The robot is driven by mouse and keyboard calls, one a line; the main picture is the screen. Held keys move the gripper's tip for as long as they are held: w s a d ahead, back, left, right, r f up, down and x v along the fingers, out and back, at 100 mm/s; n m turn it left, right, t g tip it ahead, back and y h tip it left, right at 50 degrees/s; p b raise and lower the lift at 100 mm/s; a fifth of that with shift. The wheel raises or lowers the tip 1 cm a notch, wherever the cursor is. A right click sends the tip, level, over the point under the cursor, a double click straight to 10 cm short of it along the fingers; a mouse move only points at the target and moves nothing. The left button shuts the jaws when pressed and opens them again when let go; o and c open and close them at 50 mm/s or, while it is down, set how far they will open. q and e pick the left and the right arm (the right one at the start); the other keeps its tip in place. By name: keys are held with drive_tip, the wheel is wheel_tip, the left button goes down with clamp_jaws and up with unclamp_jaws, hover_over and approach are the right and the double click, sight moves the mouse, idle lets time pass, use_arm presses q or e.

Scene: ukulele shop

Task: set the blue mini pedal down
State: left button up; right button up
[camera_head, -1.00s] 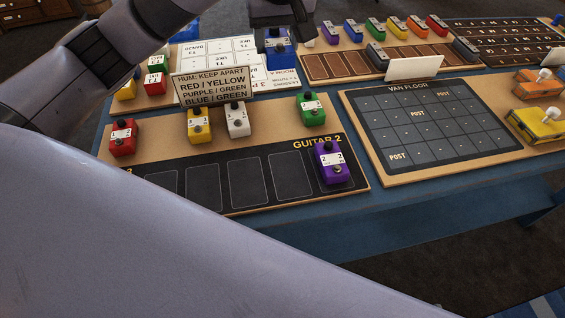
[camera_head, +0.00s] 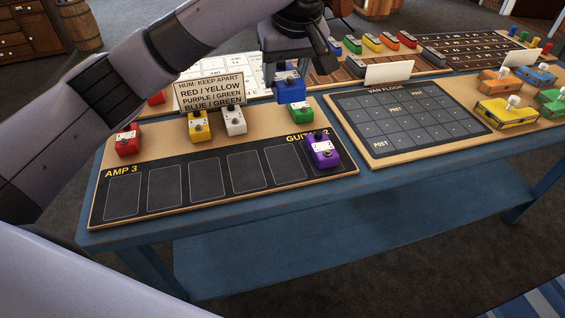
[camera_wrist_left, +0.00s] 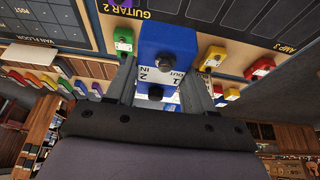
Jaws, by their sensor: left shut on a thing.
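My left gripper (camera_head: 289,70) is shut on the blue mini pedal (camera_head: 291,90), with its fingers on either side of it. On the board's black strip, a purple pedal (camera_head: 322,150) stands in the right-end slot by GUITAR 2. The other slots are empty. My right gripper is not in view.
A red pedal (camera_head: 128,140), a yellow pedal (camera_head: 200,126) and the white pedal (camera_head: 235,121) stand along the board's back edge. A sign (camera_head: 210,94) behind says to keep red/yellow, purple/green and blue/green apart. The van floor grid (camera_head: 405,118) lies right.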

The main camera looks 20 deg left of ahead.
use_arm(q)
wheel_tip(320, 180, down, 14)
drive_tip(key=shift+b, duration=0.5)
wheel_tip(320, 180, down, 5)
drive_tip(key=shift+r, duration=0.1)
drive_tip(key=shift+f, duration=0.2)
drive_tip(key=o, duration=1.1)
drive_tip(key=shift+r, duration=0.1)
drive_tip(key=v, duration=1.2)
drive_tip(key=shift+r+p, duration=0.15)
drive_tip(key=shift+p, duration=0.15)
